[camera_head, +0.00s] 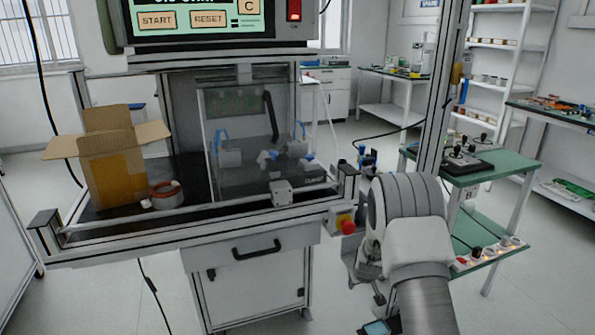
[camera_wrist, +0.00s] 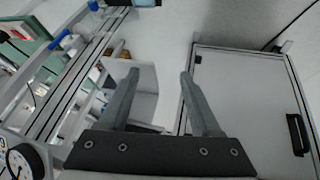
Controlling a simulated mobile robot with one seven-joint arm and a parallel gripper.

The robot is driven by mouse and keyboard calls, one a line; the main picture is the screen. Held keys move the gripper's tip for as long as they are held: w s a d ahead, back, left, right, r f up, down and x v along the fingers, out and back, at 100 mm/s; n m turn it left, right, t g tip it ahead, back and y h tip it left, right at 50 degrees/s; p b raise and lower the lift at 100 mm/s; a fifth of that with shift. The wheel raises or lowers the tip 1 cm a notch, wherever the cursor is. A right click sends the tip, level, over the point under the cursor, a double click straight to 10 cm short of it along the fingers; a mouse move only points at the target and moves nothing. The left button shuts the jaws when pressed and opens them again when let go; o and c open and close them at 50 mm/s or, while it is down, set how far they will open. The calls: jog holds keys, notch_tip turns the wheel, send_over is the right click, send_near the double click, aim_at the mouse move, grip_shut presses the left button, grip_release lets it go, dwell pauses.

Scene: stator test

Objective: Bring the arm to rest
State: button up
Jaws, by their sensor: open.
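My gripper (camera_wrist: 159,75) shows in the wrist view with its two dark fingers spread apart and nothing between them. Beyond the fingers are the floor and a pale cabinet door. In the head view my arm (camera_head: 408,230) is bent in front of the right end of the test bench, beside the red stop button (camera_head: 347,226). The gripper's fingers cannot be made out clearly there.
The test bench (camera_head: 200,233) carries an open cardboard box (camera_head: 113,175), a reddish ring-shaped part (camera_head: 165,197) and a clear enclosure (camera_head: 240,145). Its cabinet (camera_head: 245,285) is below. A green-topped table (camera_head: 497,165) stands close on the right. Open floor lies at front left.

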jog(key=s+a+r, duration=0.1)
jog(key=s+r, duration=0.4)
jog(key=r, duration=0.4)
jog(key=s+a+r+m+y, duration=0.1)
jog(key=s+a+r, duration=0.1)
jog(key=s+r, duration=0.5)
jog(key=s+a+r, duration=0.1)
jog(key=s+r, duration=0.2)
jog(key=r, duration=0.9)
jog(key=s+a+r+m, duration=0.1)
jog(key=s+r, duration=0.2)
jog(key=s, duration=0.9)
jog(key=s+r, duration=0.3)
jog(key=s, duration=0.9)
notch_tip(320, 180, up, 22)
jog(key=p, duration=2.2)
jog(key=shift+s+r+g, duration=0.25)
jog(key=shift+s+g, duration=0.05)
